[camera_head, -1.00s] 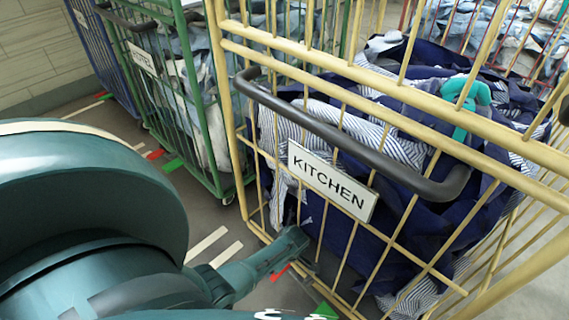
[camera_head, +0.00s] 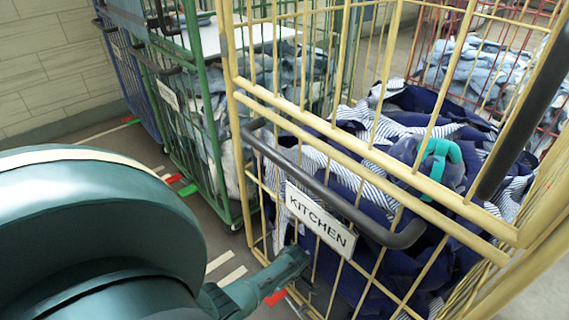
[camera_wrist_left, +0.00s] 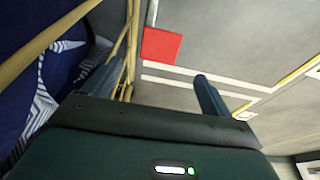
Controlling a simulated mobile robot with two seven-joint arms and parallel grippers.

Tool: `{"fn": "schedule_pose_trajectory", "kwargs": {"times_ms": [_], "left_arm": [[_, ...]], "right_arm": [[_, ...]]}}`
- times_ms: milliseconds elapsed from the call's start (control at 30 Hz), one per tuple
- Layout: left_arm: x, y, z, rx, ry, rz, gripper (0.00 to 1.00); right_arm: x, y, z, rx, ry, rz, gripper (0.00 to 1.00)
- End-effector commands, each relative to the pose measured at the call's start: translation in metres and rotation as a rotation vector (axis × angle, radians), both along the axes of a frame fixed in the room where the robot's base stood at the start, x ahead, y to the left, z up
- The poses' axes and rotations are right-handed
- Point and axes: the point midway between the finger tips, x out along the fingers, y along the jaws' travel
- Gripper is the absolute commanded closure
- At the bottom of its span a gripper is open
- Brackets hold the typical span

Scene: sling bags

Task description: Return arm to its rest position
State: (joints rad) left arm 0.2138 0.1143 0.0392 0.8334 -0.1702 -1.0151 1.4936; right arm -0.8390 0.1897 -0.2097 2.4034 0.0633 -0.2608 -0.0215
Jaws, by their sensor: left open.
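My left arm (camera_head: 90,230) comes in from the left in the head view, and its gripper (camera_head: 292,262) is low, close to the front of the yellow cage marked KITCHEN (camera_head: 316,130). I cannot tell whether it touches the bars. In the left wrist view the two fingers of this gripper (camera_wrist_left: 160,76) stand wide apart with nothing between them. The left finger is beside the yellow bars; the right finger is over bare floor. My right gripper is not in view.
The yellow cage has a dark handle and holds navy and striped cloth with a teal loop (camera_head: 437,156) on top. A green cage (camera_head: 186,110), a blue cage and a red cage (camera_head: 462,30) stand behind. Grey floor with tape marks and a red patch (camera_wrist_left: 161,46) lies beside the gripper.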

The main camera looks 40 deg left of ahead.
Motion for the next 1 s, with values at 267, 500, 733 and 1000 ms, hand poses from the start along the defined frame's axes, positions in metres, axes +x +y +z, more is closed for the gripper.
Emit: {"fn": "schedule_pose_trajectory", "kwargs": {"times_ms": [267,500,733,1000], "left_arm": [[0.0,0.0,0.0,0.0,0.0,0.0,0.15],[0.0,0.0,0.0,0.001,0.0,0.0,0.15],[-0.003,-0.005,0.01,0.005,0.003,-0.105,0.15],[-0.024,-0.033,0.06,0.012,0.019,-0.503,0.15]], "right_arm": [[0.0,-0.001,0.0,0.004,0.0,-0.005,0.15],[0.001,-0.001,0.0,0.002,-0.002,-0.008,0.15],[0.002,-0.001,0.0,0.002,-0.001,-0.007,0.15],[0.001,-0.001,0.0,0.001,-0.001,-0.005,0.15]]}}
